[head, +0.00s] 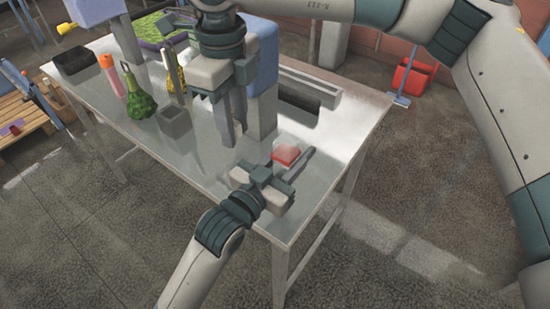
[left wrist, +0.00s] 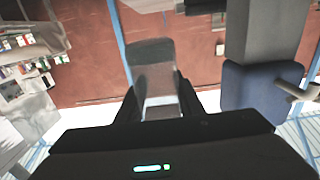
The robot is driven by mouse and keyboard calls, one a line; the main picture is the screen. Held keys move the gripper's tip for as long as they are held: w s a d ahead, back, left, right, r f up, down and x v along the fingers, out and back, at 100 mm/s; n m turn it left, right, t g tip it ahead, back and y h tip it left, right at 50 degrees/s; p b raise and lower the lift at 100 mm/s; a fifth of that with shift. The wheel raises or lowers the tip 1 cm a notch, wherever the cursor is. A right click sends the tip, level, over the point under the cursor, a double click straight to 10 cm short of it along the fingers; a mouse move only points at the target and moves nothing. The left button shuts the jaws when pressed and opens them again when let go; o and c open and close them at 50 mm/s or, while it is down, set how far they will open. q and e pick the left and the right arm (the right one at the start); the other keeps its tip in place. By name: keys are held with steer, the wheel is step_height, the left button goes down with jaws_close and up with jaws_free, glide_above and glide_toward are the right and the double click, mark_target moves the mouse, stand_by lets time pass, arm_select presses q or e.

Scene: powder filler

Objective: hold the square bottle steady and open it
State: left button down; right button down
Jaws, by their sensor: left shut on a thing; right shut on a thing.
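The square bottle (head: 287,153) is a small block that looks red with a paler edge in the head view. My left gripper (head: 292,160), at the near right of the table, is shut on it. In the left wrist view the bottle (left wrist: 157,90) stands between the two dark fingers, see-through below with a darker grey upper part. My right gripper (head: 232,135) points down, apart from the bottle to its upper left. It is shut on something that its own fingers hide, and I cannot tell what. I cannot make out a cap.
A blue-grey machine (head: 263,80) stands right behind my right gripper. The table's front is clear.

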steer(key=shift+r+p, duration=0.5)
steer(key=shift+r, duration=0.1)
arm_select(q)
steer(key=w+a+f, duration=0.4)
steer(key=w, duration=0.1)
steer(key=shift+a, duration=0.1)
step_height(320, 180, down, 3)
steer(key=shift+r+p, duration=0.15)
steer(key=shift+p, duration=0.25)
arm_select(e)
steer(key=shift+r, duration=0.45)
arm_select(q)
steer(key=shift+s+f, duration=0.1)
steer(key=shift+f, duration=0.5)
arm_select(e)
steer(key=shift+r, duration=0.1)
arm_select(q)
steer(key=shift+f, duration=0.1)
steer(key=c, duration=1.2)
jaws_free()
